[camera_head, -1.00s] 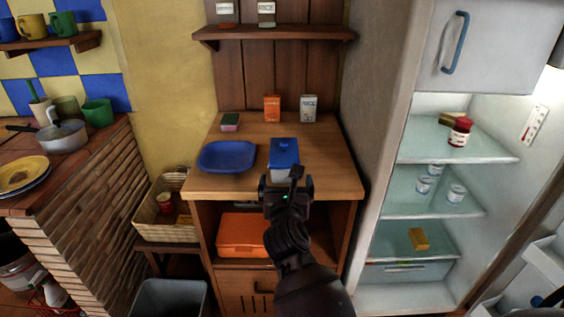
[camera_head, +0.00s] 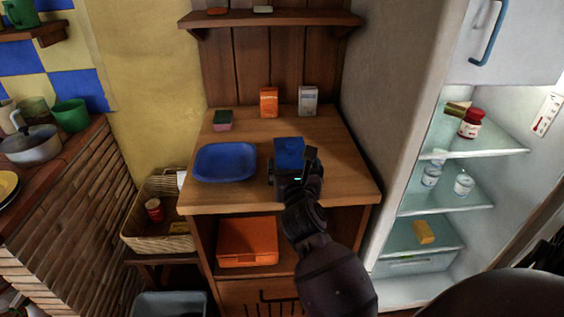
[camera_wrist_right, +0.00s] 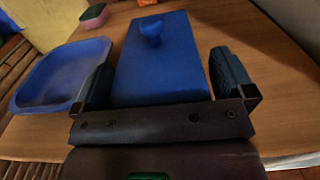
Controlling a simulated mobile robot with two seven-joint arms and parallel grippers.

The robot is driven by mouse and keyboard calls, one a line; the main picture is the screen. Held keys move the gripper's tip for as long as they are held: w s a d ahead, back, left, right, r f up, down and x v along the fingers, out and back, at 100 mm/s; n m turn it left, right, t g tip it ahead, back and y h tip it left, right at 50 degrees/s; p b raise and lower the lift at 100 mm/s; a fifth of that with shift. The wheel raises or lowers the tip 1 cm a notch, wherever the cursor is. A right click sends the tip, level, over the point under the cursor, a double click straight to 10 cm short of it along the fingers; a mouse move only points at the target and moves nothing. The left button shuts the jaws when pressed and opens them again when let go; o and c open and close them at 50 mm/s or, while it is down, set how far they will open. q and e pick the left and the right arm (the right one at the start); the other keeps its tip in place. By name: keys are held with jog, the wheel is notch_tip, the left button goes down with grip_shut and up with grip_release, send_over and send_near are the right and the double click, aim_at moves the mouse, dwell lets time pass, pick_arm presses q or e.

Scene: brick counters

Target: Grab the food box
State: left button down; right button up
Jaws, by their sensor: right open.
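A blue box (camera_head: 289,146) with a small knob on its lid stands near the front edge of the wooden counter (camera_head: 240,193). It looks like the food box. My right gripper (camera_head: 291,160) is at the box's near end, partly hiding it. In the right wrist view the blue box (camera_wrist_right: 162,70) lies between the two open fingers, one on each side. A gap shows on the right; whether the left finger touches the box I cannot tell. My left gripper is out of view.
A blue tray (camera_head: 225,162) sits just left of the box. An orange carton (camera_head: 269,102), a white carton (camera_head: 308,101) and a sponge (camera_head: 222,120) stand behind. An orange box (camera_head: 247,241) is on the shelf below. An open fridge (camera_head: 395,150) is at the right.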

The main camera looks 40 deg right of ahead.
jog(key=shift+s, duration=0.1)
jog(key=c, duration=0.8)
jog(key=shift+o, duration=0.2)
jog(key=shift+r, duration=0.1)
